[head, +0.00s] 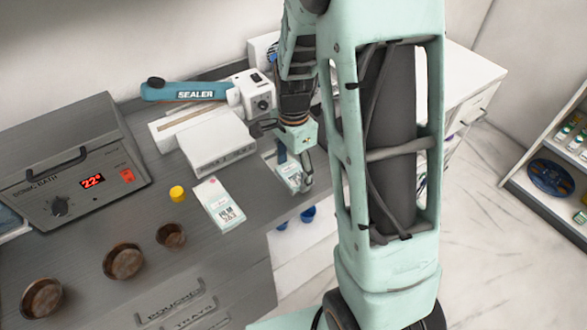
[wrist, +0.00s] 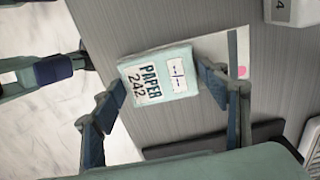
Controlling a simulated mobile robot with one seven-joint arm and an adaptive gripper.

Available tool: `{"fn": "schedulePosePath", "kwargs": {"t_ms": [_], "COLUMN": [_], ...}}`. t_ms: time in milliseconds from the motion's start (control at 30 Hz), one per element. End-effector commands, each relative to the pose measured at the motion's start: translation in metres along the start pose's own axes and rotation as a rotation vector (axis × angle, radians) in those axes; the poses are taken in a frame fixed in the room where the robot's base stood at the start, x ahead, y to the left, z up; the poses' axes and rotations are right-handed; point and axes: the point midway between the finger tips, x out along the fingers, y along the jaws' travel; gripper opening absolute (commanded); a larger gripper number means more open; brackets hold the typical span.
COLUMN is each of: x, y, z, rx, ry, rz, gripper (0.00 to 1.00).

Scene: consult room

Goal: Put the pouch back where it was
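A pale teal pouch marked PAPER 242 (wrist: 158,90) sits between the two fingers of my gripper (wrist: 160,80) in the wrist view, with a fingertip against each side. In the head view, my gripper (head: 296,170) is at the counter's right edge, with the pouch (head: 291,178) partly hidden by its fingers. Whether the pouch touches the counter is unclear.
A sealer (head: 190,91), a white box (head: 215,146) and a sonic bath (head: 70,165) stand along the back. A yellow cap (head: 177,193) and three brown bowls, one here (head: 123,261), are on the grey counter. Blue cups (head: 308,214) show below the counter edge.

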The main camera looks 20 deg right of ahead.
Motion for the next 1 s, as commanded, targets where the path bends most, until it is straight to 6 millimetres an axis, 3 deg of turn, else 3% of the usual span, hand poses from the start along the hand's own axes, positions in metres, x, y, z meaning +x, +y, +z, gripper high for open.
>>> {"fn": "schedulePosePath", "kwargs": {"t_ms": [100,467,1000], "x": [0.000,-0.007,-0.108], "y": [0.000,-0.001,-0.001], "z": [0.000,0.000,0.000], "rx": [0.000,0.000,0.000], "ry": [0.000,0.000,0.001], "rz": [0.000,-0.002,-0.003], "gripper": [0.80,0.80,0.80]}}
